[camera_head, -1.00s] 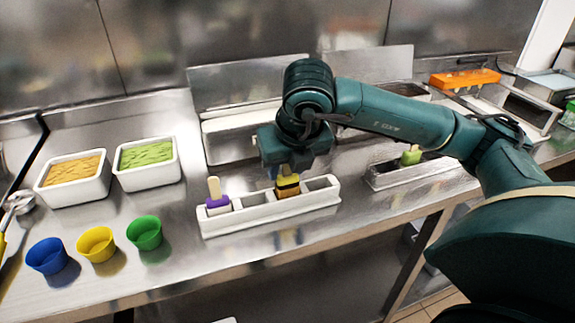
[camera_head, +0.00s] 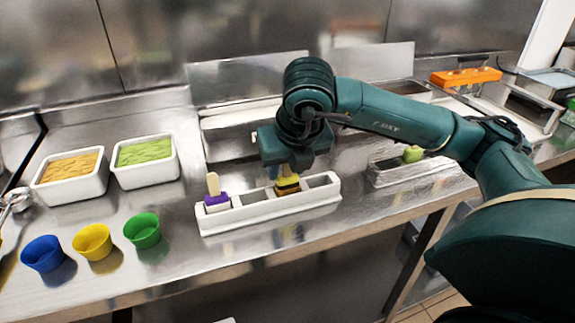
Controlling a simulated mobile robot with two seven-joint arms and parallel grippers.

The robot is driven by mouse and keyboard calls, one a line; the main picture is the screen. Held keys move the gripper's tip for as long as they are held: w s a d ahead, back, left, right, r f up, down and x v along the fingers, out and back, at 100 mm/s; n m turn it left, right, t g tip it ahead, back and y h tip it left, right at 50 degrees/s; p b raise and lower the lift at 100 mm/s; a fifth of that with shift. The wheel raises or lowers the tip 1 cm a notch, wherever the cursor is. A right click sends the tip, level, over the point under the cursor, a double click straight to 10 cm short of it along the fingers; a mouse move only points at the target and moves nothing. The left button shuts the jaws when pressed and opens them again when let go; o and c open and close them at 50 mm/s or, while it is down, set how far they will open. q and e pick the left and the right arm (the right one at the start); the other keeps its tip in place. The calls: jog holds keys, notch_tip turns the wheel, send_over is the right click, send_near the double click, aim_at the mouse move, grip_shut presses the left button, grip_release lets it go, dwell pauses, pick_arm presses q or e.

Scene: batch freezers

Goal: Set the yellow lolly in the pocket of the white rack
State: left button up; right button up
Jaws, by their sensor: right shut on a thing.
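The white rack (camera_head: 270,211) stands on the steel counter, with several pockets in a row. A purple lolly (camera_head: 216,202) with its stick up sits in the leftmost pocket. My right gripper (camera_head: 286,168) is above the rack, pointing down and shut on the yellow lolly (camera_head: 287,185). The yellow lolly has a dark brown band and is upright in or just at a pocket right of the middle. Its lower end is hidden by the rack's front wall. The rightmost pocket (camera_head: 319,181) looks empty.
Blue (camera_head: 42,254), yellow (camera_head: 93,242) and green (camera_head: 142,230) cups stand at the front left. Two white tubs (camera_head: 147,174) are behind them. A grey holder (camera_head: 405,172) with a green lolly (camera_head: 413,153) is right of the rack. An orange block (camera_head: 466,77) lies at the back right.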

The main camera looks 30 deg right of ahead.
pick_arm(q)
jog(key=shift+s+d+f+g+b, duration=0.15)
jog(key=shift+s+f+b, duration=0.15)
jog(key=shift+f, duration=0.3)
jog(key=shift+s+a+f+g+b, duration=0.15)
jog(key=shift+s+f+b, duration=0.1)
jog(key=shift+f, duration=0.35)
pick_arm(e)
jog(key=shift+f, duration=0.3)
pick_arm(q)
jog(key=shift+d, duration=0.1)
pick_arm(e)
jog(key=o, duration=1)
pick_arm(q)
jog(key=shift+r, duration=0.15)
pick_arm(e)
jog(key=shift+s+r, duration=0.15)
jog(key=shift+r, duration=0.45)
pick_arm(q)
jog(key=shift+t+h, duration=0.4)
jog(key=shift+t, duration=0.1)
jog(key=r, duration=0.2)
jog(key=r+p, duration=0.1)
jog(key=w+d+r+p, duration=0.1)
jog(key=r, duration=0.1)
jog(key=shift+d+r, duration=0.1)
jog(key=shift+r, duration=0.2)
pick_arm(e)
jog(key=v, duration=1.2)
jog(key=shift+s, duration=0.15)
